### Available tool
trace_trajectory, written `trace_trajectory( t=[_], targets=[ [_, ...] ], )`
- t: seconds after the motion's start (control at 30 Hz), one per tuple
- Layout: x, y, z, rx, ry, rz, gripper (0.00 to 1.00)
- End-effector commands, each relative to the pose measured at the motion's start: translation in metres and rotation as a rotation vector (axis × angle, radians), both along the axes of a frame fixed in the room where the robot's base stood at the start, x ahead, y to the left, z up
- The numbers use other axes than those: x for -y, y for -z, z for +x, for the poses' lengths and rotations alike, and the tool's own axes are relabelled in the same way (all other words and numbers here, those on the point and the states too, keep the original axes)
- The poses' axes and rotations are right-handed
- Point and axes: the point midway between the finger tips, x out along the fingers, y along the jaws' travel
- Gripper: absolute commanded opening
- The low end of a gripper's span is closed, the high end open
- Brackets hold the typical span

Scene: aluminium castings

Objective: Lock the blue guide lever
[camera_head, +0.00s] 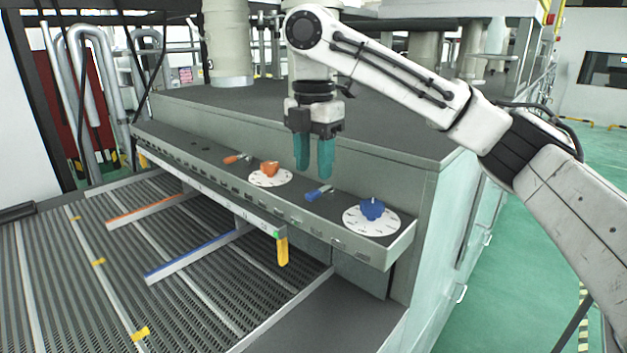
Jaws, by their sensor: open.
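The blue lever (319,193) lies low on the dark top of the grey ledge, left of a blue knob (372,209) on a white dial (360,222). My gripper (313,172) has two teal fingers pointing down, with a narrow gap between them. It is open and empty, and appears above and slightly behind the blue lever, apart from it. Whether the lever is locked cannot be told from this view.
An orange lever (236,158) and an orange knob (269,168) on a white dial sit farther left on the same ledge. Below are a slatted bed (60,290), a blue guide rail (190,256) and an orange rail (145,207). A grey cabinet wall rises behind the ledge.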

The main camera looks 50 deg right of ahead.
Motion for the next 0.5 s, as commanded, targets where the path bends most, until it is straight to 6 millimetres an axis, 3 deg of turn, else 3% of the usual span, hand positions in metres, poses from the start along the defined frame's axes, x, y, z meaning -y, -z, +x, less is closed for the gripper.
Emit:
trace_trajectory(
  t=[0.2,0.5],
  targets=[
    [0.0,-0.039,0.0,0.002,0.001,-0.003,0.45],
    [0.0,-0.06,0.0,0.001,0.0,0.0,0.45]
  ],
)
